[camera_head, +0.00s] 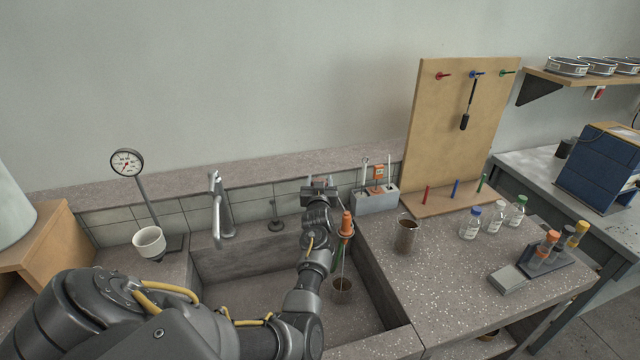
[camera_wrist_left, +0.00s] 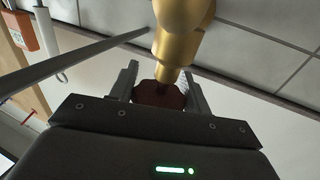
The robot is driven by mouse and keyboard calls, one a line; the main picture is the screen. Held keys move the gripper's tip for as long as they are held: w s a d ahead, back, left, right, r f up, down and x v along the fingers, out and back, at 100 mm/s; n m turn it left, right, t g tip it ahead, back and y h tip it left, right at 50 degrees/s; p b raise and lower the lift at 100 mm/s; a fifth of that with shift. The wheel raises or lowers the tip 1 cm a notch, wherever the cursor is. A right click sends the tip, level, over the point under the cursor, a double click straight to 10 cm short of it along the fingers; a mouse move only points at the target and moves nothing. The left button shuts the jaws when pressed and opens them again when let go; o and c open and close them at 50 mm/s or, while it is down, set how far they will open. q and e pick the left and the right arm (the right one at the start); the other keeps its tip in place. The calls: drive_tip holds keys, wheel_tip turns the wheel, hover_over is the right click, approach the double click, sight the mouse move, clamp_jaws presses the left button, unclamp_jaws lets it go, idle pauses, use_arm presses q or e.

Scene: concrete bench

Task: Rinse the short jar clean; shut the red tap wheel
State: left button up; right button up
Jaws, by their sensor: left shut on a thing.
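My left gripper (camera_head: 320,190) is at the back right of the sink, by the tiled wall. Its fingers, also in the left wrist view (camera_wrist_left: 160,92), are shut on the dark red tap wheel (camera_wrist_left: 158,96), which sits at the end of a brass-coloured body (camera_wrist_left: 178,40). A glass jar with brown contents (camera_head: 343,290) stands upright in the sink at the right, below an orange-topped piece (camera_head: 346,224); my arm passes close beside it. Another, taller-looking glass jar with brown contents (camera_head: 408,235) stands on the bench right of the sink. My right gripper is out of view.
A grey tap (camera_head: 219,208) stands behind the sink (camera_head: 235,290). A white cup (camera_head: 149,242) and a dial gauge (camera_head: 127,162) are left. A grey holder (camera_head: 375,200), pegboard (camera_head: 458,130), capped bottles (camera_head: 471,222) and a tube rack (camera_head: 545,262) are right. The front right bench is clear.

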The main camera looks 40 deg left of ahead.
use_arm(q)
drive_tip(key=shift+y, duration=0.3)
drive_tip(key=o, duration=0.6)
drive_tip(key=shift+o, duration=0.2)
drive_tip(key=b+v, duration=0.1)
drive_tip(key=v, duration=0.6)
drive_tip(key=shift+d, duration=0.2)
drive_tip(key=shift+s+r, duration=0.1)
drive_tip(key=shift+s, duration=0.05)
